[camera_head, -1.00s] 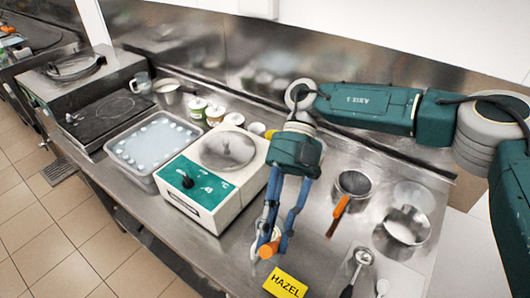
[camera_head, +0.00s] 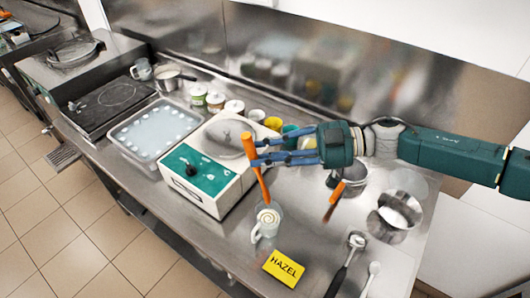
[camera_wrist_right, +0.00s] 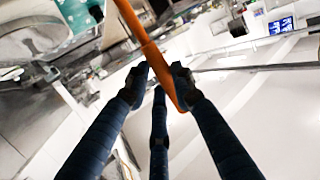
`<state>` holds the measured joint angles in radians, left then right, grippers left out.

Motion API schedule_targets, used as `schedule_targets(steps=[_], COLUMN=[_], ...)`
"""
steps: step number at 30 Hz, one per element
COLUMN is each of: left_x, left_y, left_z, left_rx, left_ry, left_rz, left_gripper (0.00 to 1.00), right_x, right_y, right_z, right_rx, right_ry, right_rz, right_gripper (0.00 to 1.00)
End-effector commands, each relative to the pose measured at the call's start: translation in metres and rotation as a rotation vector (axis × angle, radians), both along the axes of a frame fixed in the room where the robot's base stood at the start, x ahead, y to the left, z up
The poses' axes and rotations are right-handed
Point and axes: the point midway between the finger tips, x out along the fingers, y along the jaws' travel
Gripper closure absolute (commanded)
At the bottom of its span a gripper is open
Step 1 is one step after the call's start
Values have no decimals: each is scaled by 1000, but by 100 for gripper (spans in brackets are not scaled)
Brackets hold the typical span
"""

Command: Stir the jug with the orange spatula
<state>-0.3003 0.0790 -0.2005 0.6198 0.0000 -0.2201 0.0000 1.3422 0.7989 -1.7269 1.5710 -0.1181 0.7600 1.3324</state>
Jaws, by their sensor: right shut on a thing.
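My right gripper (camera_head: 256,152) is shut on the orange spatula (camera_head: 261,183). The gripper lies level, and the spatula stands nearly upright, tilted a little. Its lower end reaches the mouth of the white jug (camera_head: 267,224); I cannot tell whether it is inside or just above. The jug stands upright on the steel counter, its handle to the left, with pale contents showing. In the right wrist view the orange spatula (camera_wrist_right: 138,32) crosses between the dark fingertips (camera_wrist_right: 158,85). My left gripper is not in view.
A yellow HAZEL card (camera_head: 284,268) lies in front of the jug. The white-and-green machine (camera_head: 205,180) stands to the left. A metal pot (camera_head: 352,176), an orange-handled tool (camera_head: 334,200), a metal bowl (camera_head: 398,212) and a scoop (camera_head: 345,265) are to the right.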

Motion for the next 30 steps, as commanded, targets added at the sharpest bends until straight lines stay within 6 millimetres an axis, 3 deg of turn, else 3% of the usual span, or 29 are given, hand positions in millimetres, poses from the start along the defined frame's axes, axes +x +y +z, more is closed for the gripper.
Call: schedule_targets(steps=[17, 30], left_x=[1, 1], left_y=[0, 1], left_z=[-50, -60], left_rx=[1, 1], left_ry=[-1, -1], left_rz=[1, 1], left_gripper=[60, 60], right_x=[0, 0], right_y=[13, 5], right_z=[-44, -76], right_rx=[-1, -1], right_ry=[-1, 0], right_rz=[3, 2], right_gripper=[100, 100])
